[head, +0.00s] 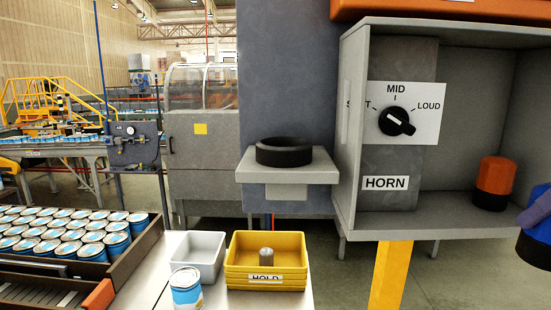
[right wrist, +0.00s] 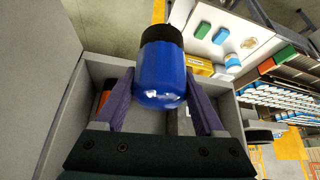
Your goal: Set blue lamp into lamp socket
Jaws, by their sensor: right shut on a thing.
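The blue lamp (right wrist: 160,75) has a rounded blue body and a black base. My right gripper (right wrist: 160,88) is shut on its blue body, with one purple finger on each side. In the head view, the blue lamp (head: 536,252) and a purple finger (head: 537,209) show at the right edge, partly cut off, in front of the grey cabinet. The lamp socket, a black ring (head: 284,152), sits on a grey bracket left of the cabinet, well apart from the lamp. No lamp shows in the ring. My left gripper is out of view.
The open cabinet (head: 448,222) holds an orange lamp (head: 495,178) and the HORN dial (head: 397,121). A yellow HOLD bin (head: 236,270), a white bin (head: 204,246) and a can (head: 186,290) stand below the socket. A tray of cans (head: 135,256) is at left.

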